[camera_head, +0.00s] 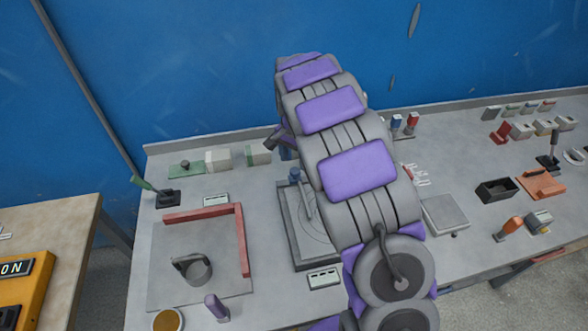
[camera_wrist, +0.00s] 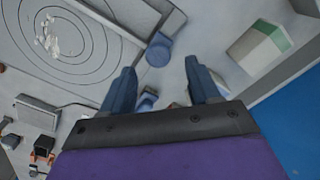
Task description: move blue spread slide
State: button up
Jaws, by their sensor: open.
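The panel mould is a grey tray (camera_head: 288,232) with rings marked on its floor, left of centre on the bench in the head view. In the wrist view its floor (camera_wrist: 85,62) shows at upper left. A blue knob (camera_wrist: 158,50), likely the blue spread slide, stands at the mould's edge; a blue knob (camera_head: 294,175) also shows at the mould's back edge in the head view. My gripper (camera_wrist: 160,66) is open, its two blue fingers apart. The knob appears just beyond the fingertips, and I cannot tell whether they touch. My arm hides the mould's right part in the head view.
A square plate (camera_head: 165,285) with a red L-shaped fence (camera_head: 242,240) and a grey ring-like part lies at left. White and green blocks (camera_wrist: 258,48) stand near my fingers. A flat grey scale-like box (camera_head: 445,214) and a black bin (camera_head: 496,190) are at right.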

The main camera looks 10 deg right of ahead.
aim_at(294, 170)
jog(key=shift+d+f+b, duration=0.15)
jog(key=shift+f+b, duration=0.15)
jog(key=shift+f, duration=2)
grip_shut()
